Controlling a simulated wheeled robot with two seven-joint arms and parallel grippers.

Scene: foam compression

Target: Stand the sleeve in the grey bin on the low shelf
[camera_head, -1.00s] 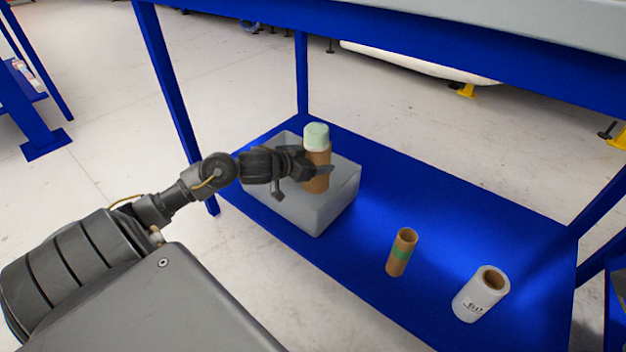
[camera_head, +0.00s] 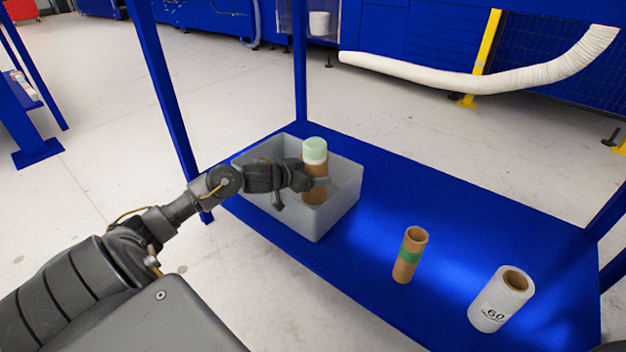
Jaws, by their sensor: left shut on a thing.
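The sleeve (camera_head: 315,191) is a brown cardboard tube with pale green foam (camera_head: 314,150) standing out of its top. My left gripper (camera_head: 317,182) is shut on it from the left side, and it looks upright. The sleeve is over or inside the grey bin (camera_head: 335,213), an open box at the left end of the low blue shelf (camera_head: 375,250). I cannot tell whether its base touches the bin floor. My right gripper is not in view.
A brown tube with a green band (camera_head: 410,255) and a white roll marked 60 (camera_head: 500,300) stand on the shelf to the right of the bin. Blue posts (camera_head: 165,100) rise at the shelf corners. Shelf between bin and tubes is clear.

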